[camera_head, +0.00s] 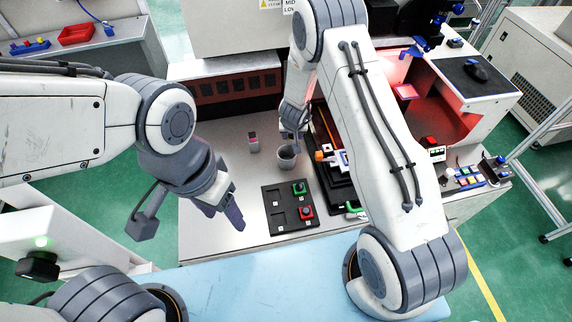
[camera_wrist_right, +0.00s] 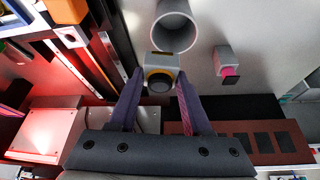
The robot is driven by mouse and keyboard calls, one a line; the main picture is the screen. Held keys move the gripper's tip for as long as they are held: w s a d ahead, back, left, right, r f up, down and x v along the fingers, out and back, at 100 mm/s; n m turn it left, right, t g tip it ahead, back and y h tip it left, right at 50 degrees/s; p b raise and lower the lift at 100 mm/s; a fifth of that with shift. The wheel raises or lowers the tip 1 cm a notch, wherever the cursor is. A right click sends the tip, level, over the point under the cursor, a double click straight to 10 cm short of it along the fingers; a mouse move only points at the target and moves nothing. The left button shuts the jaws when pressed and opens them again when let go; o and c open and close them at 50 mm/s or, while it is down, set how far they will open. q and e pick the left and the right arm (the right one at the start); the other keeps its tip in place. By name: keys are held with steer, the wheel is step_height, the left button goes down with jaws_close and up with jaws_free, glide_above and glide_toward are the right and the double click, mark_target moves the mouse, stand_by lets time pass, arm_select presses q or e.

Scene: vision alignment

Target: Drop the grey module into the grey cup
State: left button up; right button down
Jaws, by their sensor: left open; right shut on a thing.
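My right gripper (camera_head: 293,134) is just above the grey cup (camera_head: 287,158), which stands upright on the light worktop. In the right wrist view, my right gripper (camera_wrist_right: 160,92) is shut on the grey module (camera_wrist_right: 160,64), which has a yellow ring and a dark round face. There the open round mouth of the cup (camera_wrist_right: 175,22) shows just beyond the module, partly covered by it. The module is hidden by the gripper in the head view. My left gripper (camera_head: 229,208) is open and empty above the worktop, left of the black tray.
A black tray (camera_head: 280,228) holds a green module (camera_head: 299,188) and a red module (camera_head: 306,212). A small grey block with a pink end (camera_head: 254,142) stands left of the cup. A dark rail fixture stands to the right. The worktop at left is clear.

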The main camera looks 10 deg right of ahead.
steer(key=shift+f+b, duration=0.3)
steer(key=shift+f, duration=0.3)
arm_select(q)
steer(key=shift+f, duration=0.65)
arm_select(e)
steer(key=shift+r, duration=0.1)
steer(key=shift+c, duration=1.3)
jaws_free()
arm_select(q)
step_height(320, 180, up, 3)
steer(key=p, duration=0.3)
steer(key=shift+r, duration=0.1)
arm_select(e)
steer(key=d+v, duration=0.1)
steer(key=v, duration=0.9)
steer(key=shift+s+a+r, duration=0.2)
steer(key=shift+a, duration=0.35)
